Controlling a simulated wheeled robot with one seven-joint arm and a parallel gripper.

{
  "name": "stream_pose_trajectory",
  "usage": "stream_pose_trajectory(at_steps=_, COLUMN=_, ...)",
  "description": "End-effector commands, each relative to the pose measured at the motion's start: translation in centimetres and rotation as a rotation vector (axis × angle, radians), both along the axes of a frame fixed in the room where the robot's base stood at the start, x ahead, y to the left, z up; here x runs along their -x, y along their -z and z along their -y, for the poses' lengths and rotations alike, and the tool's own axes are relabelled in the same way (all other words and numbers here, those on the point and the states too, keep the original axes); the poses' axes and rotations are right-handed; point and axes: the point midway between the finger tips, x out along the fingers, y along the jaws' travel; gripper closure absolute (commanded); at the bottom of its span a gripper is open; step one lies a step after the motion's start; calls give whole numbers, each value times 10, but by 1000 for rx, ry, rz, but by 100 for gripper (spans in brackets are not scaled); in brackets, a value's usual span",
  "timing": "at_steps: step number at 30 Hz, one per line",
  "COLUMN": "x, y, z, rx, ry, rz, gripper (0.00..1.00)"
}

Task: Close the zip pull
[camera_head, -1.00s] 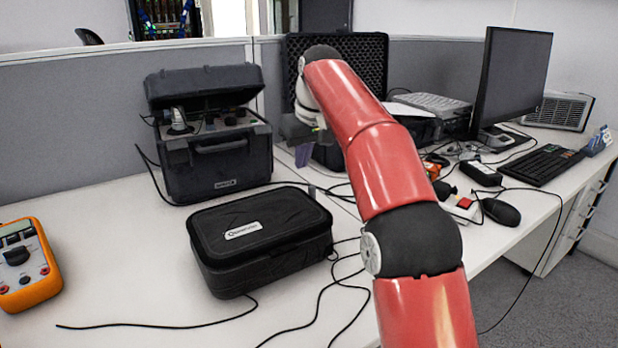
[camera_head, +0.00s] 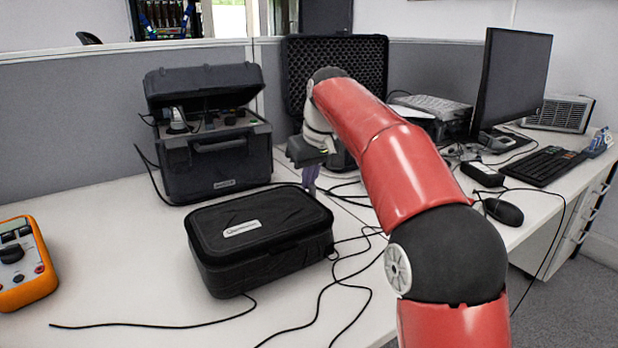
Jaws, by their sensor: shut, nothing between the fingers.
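A black zip case (camera_head: 258,258) with a small white label sits on the white desk, and its lid lies down flat. The zip pull itself is too small to make out. My gripper (camera_head: 311,188) is at the end of my red arm, pointing down just behind the case's back right corner. Its purple fingers are shut with nothing between them. I cannot tell whether they touch the case.
A black instrument case (camera_head: 215,165) with its lid up stands behind. An orange meter (camera_head: 22,262) lies at the left. Loose cables (camera_head: 345,285) run right of the zip case. A monitor (camera_head: 512,80), keyboard (camera_head: 548,165) and mouse (camera_head: 502,211) are at the right.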

Motion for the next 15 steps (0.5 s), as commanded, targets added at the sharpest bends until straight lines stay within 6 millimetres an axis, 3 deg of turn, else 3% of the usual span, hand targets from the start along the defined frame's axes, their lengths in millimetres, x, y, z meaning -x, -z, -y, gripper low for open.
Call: stream_pose_trajectory(at_steps=15, x=84, y=2, z=56, rx=0, ry=0, rz=1, gripper=100)
